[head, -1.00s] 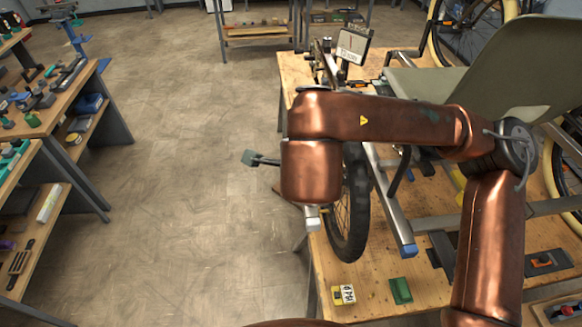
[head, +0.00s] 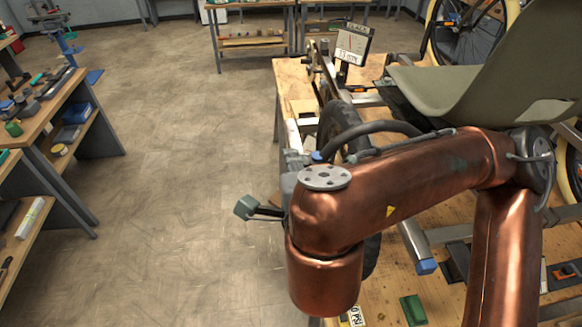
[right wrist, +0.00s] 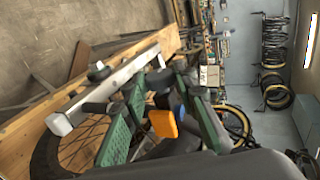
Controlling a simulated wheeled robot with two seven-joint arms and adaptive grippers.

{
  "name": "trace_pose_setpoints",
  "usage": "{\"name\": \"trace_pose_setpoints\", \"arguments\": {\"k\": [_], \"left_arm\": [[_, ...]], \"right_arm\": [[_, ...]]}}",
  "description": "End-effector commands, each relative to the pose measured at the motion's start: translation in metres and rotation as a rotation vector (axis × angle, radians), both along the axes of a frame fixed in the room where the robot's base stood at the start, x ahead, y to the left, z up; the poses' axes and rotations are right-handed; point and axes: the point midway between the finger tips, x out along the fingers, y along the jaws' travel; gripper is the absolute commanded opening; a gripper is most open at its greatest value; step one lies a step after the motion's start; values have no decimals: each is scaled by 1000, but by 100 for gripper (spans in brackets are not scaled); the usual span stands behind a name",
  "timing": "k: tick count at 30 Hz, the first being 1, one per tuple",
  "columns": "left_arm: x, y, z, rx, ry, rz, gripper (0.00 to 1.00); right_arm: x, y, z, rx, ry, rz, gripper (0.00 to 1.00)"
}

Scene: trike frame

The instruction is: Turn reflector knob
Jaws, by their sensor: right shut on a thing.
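In the right wrist view my right gripper (right wrist: 162,88) has its two green-padded fingers closed around a small dark part that I take as the reflector knob, mostly hidden between them. An orange reflector-like piece (right wrist: 163,124) shows between the fingers, closer to the camera. A silver frame tube (right wrist: 108,88) with a dark round piece (right wrist: 98,72) runs beside the left finger. In the head view my copper right arm reaches over the trike frame (head: 415,243) and hides the right gripper and its hold. My left gripper is not in view.
The trike stands on a wooden bench (head: 385,295), with a grey-green seat (head: 455,85) and a small sign (head: 352,45). A green block (head: 412,309) lies near the front. A grey-green block on a bar (head: 246,207) juts over the aisle. Open floor (head: 175,160) lies left.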

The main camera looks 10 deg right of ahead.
Motion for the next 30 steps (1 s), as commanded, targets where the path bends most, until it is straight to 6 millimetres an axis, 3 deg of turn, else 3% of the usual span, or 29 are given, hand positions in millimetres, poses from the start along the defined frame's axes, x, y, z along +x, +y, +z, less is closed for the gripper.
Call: {"name": "trace_pose_setpoints", "arguments": {"k": [5,6,12,23,30], "left_arm": [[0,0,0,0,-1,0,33],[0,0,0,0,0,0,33],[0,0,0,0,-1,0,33],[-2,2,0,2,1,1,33],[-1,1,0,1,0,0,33]], "right_arm": [[0,0,1,1,-2,-2,2],[0,0,1,1,-2,-2,29],[0,0,1,1,-1,0,43],[-4,0,3,1,-1,1,44],[-38,1,19,0,-7,2,44]]}}
